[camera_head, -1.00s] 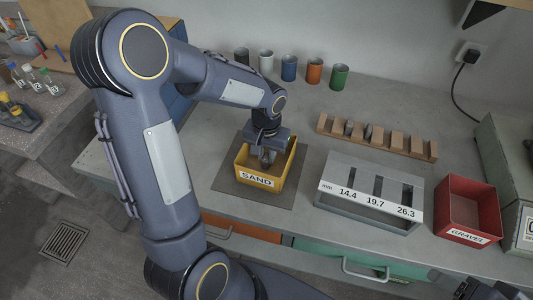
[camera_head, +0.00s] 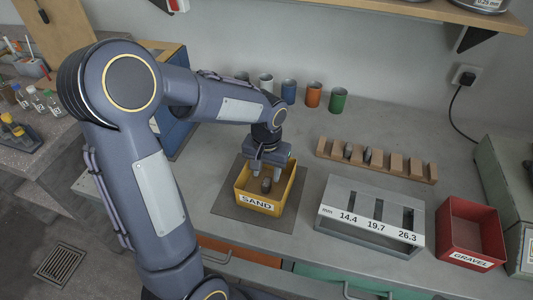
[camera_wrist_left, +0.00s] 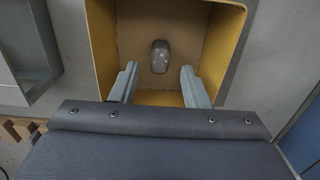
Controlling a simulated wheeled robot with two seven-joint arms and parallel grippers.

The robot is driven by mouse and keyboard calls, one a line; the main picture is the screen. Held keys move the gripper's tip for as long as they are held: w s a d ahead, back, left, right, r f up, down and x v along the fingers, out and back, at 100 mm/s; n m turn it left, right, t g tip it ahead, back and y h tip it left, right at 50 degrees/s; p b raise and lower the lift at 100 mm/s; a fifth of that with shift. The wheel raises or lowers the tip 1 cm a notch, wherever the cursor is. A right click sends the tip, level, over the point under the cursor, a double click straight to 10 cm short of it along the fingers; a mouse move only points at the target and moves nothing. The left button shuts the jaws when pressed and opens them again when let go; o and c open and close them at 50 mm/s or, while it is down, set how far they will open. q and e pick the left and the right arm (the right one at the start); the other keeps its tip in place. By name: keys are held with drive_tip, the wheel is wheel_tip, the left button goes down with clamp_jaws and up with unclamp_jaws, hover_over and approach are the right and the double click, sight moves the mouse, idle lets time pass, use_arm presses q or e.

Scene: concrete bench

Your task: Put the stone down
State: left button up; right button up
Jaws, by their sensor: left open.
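The stone (camera_head: 266,186) is a small dark grey piece inside the yellow bin marked SAND (camera_head: 257,204). In the left wrist view the stone (camera_wrist_left: 160,57) lies on the floor of the yellow bin (camera_wrist_left: 104,45), apart from the walls. My left gripper (camera_head: 266,168) is over the bin, pointing down. Its fingers (camera_wrist_left: 158,70) are spread wide, and the stone shows between and just beyond their tips, touching neither. My right gripper is not in view.
A grey sizing box with slots marked 14.4, 19.7 and 26.3 (camera_head: 335,222) stands right of the bin. Beyond it is a red GRAVEL bin (camera_head: 452,224). A wooden rack (camera_head: 398,174) with some stones and several coloured cups (camera_head: 338,100) stand behind.

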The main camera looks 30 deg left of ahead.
sight(266, 181)
use_arm(q)
wheel_tip(266, 181, up, 9)
drive_tip(key=s+d+t+h, duration=0.2)
drive_tip(key=s, duration=0.6)
drive_tip(key=s+d+r+t+h, duration=0.1)
drive_tip(key=s+d+t, duration=0.1)
drive_tip(key=s, duration=0.7)
drive_tip(key=shift+s+d+t+h, duration=0.15)
drive_tip(key=shift+s+t+h, duration=0.2)
drive_tip(key=shift+t, duration=0.45)
